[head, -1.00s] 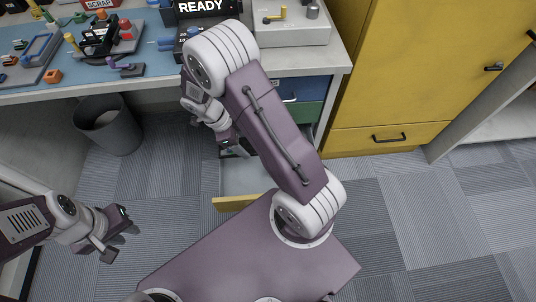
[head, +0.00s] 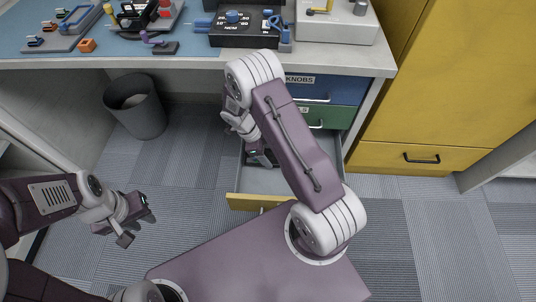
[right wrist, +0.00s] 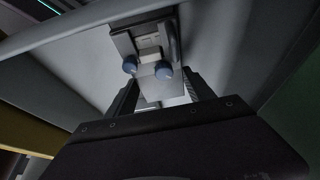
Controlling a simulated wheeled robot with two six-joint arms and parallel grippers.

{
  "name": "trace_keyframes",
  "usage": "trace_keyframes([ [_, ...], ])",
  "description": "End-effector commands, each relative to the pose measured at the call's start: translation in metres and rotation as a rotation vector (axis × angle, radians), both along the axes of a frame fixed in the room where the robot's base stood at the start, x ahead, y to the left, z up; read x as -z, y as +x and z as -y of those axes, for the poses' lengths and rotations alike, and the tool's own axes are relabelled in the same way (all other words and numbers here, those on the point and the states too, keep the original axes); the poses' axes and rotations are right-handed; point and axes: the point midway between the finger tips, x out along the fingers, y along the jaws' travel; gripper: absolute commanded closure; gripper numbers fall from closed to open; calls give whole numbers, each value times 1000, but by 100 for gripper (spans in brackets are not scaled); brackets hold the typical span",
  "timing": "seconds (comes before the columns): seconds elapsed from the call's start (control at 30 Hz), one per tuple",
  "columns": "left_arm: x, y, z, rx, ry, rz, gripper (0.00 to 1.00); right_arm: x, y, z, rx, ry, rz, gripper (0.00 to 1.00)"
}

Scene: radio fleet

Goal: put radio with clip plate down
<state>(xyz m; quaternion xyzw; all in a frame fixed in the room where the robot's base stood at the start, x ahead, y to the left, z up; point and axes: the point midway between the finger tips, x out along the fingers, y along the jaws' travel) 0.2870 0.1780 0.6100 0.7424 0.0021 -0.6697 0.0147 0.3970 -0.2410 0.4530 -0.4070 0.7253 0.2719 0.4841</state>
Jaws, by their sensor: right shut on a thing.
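In the right wrist view, a radio (right wrist: 147,36) with a dark body, a pale metal plate and two blue round knobs sits between the fingers of my right gripper (right wrist: 160,95). My right gripper is shut on it. In the head view, my right gripper (head: 260,154) is over or inside the open drawer (head: 290,182) below the bench; the radio there is mostly hidden by my arm. My left gripper (head: 137,219) is open and empty above the carpet at the left.
The drawer's yellow front (head: 258,202) stands pulled out towards me. Closed blue and green drawers (head: 330,115) are above it. A grey bin (head: 135,106) stands left, a yellow cabinet (head: 430,100) right. The bench top (head: 190,40) holds several devices.

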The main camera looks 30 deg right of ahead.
Motion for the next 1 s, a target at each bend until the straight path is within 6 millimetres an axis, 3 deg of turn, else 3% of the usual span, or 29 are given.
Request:
trace_keyframes([
  [0.1, 5, 0, 0, 0, 0, 0, 72, 3, 9, 6, 3, 1, 1, 94],
  [0.67, 15, 0, 0, 0, 0, 0, 72, 16, 8, 5, 0, 1, 1, 94],
  [0.7, 14, 0, 0, 0, 0, 0, 72, 15, 7, 5, 0, 1, 1, 33],
  [0.77, 14, 0, 0, 0, 0, 0, 72, 15, 7, 5, 0, 1, 1, 17],
  [1.0, 14, 0, 0, 0, 0, 0, 72, 15, 7, 5, 0, 1, 0, 17],
])
